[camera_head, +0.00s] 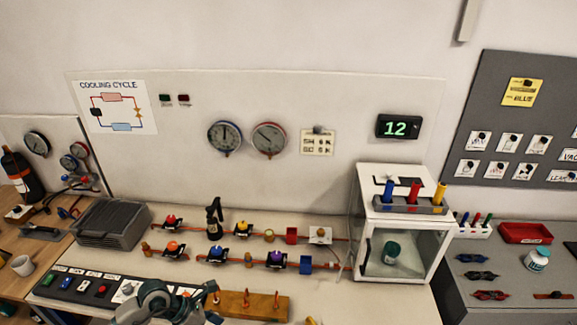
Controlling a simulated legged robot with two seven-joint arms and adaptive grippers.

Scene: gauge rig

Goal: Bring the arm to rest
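A grey-teal part of my arm (158,302) shows at the bottom edge, left of centre, in the head view. I take it for my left arm. Its gripper end (194,304) is small and partly cut off, so I cannot tell whether its fingers are open or shut. It is in front of the switch panel (75,287) and beside the left end of a wooden block (262,305) with copper pegs. I cannot tell whether it touches either. Nothing is clearly held. My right gripper is not in view.
Coloured valves on pipes (243,230) and a black spray bottle (214,219) stand behind the arm. A grey ribbed box (112,224) is at left. A clear-fronted white cabinet (392,226) stands at right. Two gauges (225,137) hang on the back panel. The bench right of the wooden block looks mostly clear.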

